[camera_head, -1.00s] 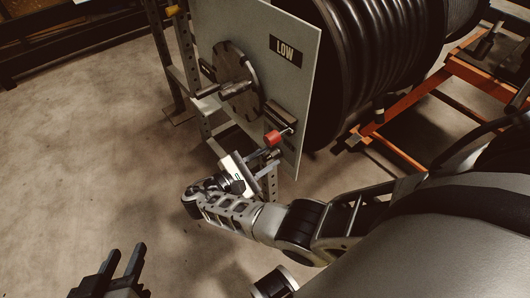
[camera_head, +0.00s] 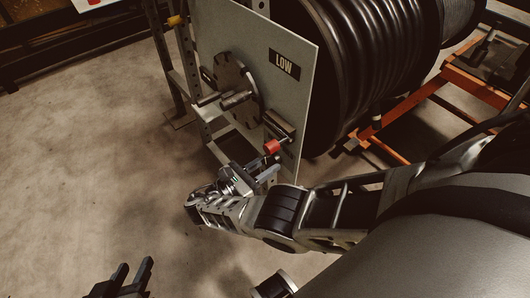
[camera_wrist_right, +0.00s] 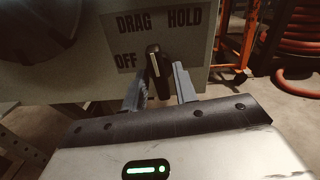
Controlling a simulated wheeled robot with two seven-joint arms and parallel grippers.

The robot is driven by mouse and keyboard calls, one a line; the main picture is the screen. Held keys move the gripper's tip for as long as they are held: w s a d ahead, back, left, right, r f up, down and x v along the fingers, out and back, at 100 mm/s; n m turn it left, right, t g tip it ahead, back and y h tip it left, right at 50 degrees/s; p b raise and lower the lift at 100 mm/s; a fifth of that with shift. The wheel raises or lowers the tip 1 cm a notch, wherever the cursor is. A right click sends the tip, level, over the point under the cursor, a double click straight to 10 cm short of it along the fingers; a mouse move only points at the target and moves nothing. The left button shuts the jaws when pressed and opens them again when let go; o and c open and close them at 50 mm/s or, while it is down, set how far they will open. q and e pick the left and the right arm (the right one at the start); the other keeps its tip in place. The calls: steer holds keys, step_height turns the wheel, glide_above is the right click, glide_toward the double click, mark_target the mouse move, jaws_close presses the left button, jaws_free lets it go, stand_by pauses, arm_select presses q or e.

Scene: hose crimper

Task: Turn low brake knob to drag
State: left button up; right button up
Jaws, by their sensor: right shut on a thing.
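The low brake knob (camera_wrist_right: 158,73) is a dark bar with a pale line on its face. In the right wrist view it points up and slightly left, towards the DRAG marking (camera_wrist_right: 133,22). HOLD (camera_wrist_right: 185,17) is to the upper right and OFF (camera_wrist_right: 125,61) to the left. My right gripper (camera_wrist_right: 160,80) has its fingers on both sides of the knob and is shut on it. In the head view the right gripper (camera_head: 268,174) is at the panel's lower edge, and the knob cannot be made out. My left gripper (camera_head: 134,270) is open and empty over the floor.
The grey panel (camera_head: 250,35) carries a LOW label (camera_head: 285,65), a crank disc (camera_head: 232,75) and a red-tipped lever (camera_head: 271,147) just above my right gripper. A black hose reel (camera_head: 340,75) stands behind it. An orange frame (camera_head: 400,122) is at right. Floor at left is clear.

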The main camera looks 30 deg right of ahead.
steer(key=shift+n, duration=1.7)
steer(key=shift+a+n, duration=0.1)
steer(key=shift+n, duration=0.3)
steer(key=shift+s, duration=0.1)
steer(key=o, duration=0.6)
